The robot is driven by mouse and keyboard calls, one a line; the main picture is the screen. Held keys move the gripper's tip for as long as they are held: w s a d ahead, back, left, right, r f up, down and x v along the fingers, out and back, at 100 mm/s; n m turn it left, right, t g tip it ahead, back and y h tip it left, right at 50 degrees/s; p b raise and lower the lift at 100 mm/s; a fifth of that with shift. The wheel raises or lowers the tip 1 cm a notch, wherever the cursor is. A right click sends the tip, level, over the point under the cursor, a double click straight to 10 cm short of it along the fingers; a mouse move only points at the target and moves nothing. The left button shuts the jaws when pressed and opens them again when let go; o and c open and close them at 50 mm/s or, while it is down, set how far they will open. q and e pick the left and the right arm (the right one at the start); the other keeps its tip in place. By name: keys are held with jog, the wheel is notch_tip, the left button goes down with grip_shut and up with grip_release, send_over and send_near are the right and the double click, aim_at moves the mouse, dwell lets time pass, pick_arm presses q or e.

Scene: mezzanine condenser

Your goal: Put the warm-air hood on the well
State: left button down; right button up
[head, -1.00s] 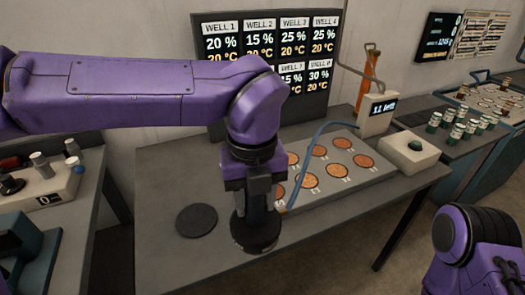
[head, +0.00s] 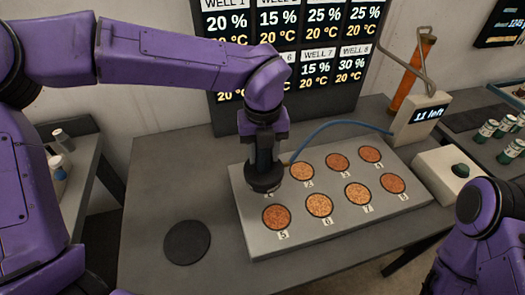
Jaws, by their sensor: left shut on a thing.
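The warm-air hood (head: 264,179) is a dark, round, flared piece with a thin blue hose (head: 330,127) running to a beige box. My left gripper (head: 265,153) is shut on the top of the hood and points down. The hood is over the back-left corner of the grey well plate (head: 290,241) and hides the well there. I cannot tell if it touches the plate. Several other wells with orange-brown grains are uncovered, such as well 5 (head: 276,217) and well 2 (head: 301,171). My right arm shows at the right edge, but its gripper is out of view.
A wall screen (head: 292,55) lists percentages and 20 °C for the wells. A dark round pad (head: 187,242) lies bare on the table, left of the plate. The beige box (head: 416,122) reads "11 left". A block with a green button (head: 460,170) stands right of the plate.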

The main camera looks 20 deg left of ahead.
pick_arm(q)
jog(key=shift+w+a+f+p, duration=0.35)
jog(key=shift+w+f, duration=0.2)
jog(key=shift+f, duration=0.2)
jog(key=w+a+f, duration=0.1)
jog(key=w+f, duration=0.4)
jog(key=f, duration=0.2)
jog(key=shift+f+p, duration=0.35)
jog(key=shift+p, duration=0.1)
jog(key=c, duration=0.6)
grip_release()
jog(key=shift+w+a+f, duration=0.1)
jog(key=shift+w, duration=0.05)
notch_tip(320, 180, up, 12)
jog(key=shift+r+b, duration=0.25)
jog(key=shift+b, duration=0.65)
pick_arm(e)
jog(key=shift+w+r, duration=0.1)
jog(key=shift+w, duration=0.05)
